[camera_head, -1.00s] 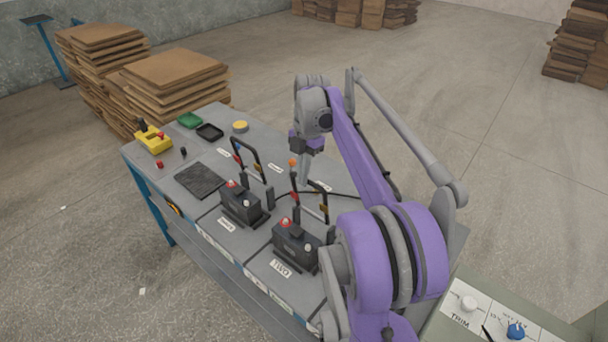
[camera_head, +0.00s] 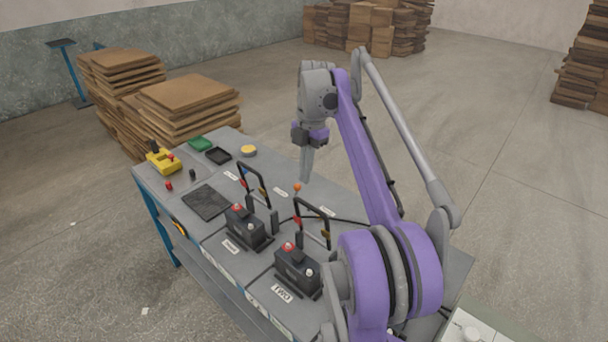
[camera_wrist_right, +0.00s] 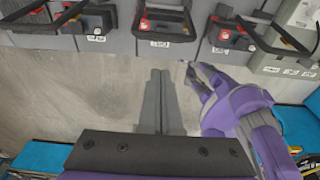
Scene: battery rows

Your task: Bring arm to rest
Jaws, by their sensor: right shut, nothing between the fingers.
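My right arm, purple and grey, rises in front of the bench in the head view. Its gripper (camera_head: 306,165) points down above the back part of the bench, shut and empty. In the right wrist view the two grey fingers of this gripper (camera_wrist_right: 160,85) lie side by side, with floor behind them and the row of batteries beyond. Another purple and grey arm part of mine (camera_wrist_right: 235,105) shows to their right. My left gripper does not show in the head view.
The grey bench (camera_head: 213,248) carries two black batteries, one nearer (camera_head: 297,270) and one farther (camera_head: 246,227), with upright black handles. A dark mat (camera_head: 206,202), a yellow tool (camera_head: 163,161), a green tray (camera_head: 200,143) and a black tray (camera_head: 218,155) lie at its far left. Stacked boards (camera_head: 190,97) stand behind.

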